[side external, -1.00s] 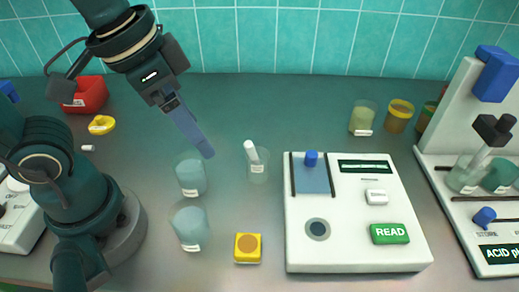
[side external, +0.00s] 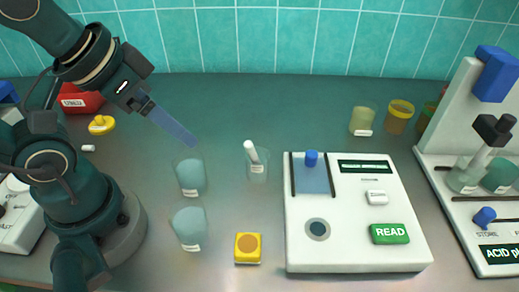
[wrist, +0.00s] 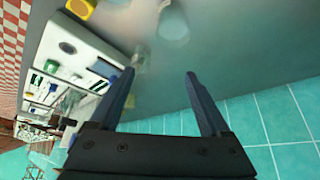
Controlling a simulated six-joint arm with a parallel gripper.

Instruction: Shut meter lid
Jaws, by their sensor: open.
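The white meter (side external: 355,255) stands right of centre in the side view, with a green READ button (side external: 390,233). Its blue-grey sliding lid (side external: 312,178), with a blue knob (side external: 311,158), lies between two dark rails at the back left of the top. The round dark well (side external: 318,229) in front of the lid is uncovered. My gripper (side external: 193,145) is up and left of the meter, above the bench behind the blue beakers, well apart from the lid. In the wrist view my gripper (wrist: 160,74) has its fingers spread with nothing between them.
Two blue beakers (side external: 189,174) (side external: 189,228) and a beaker with a white rod (side external: 257,165) stand between my arm and the meter. A yellow block (side external: 248,248) lies by its front left. Jars (side external: 362,118) stand behind it; a white stand (side external: 455,128) is at right.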

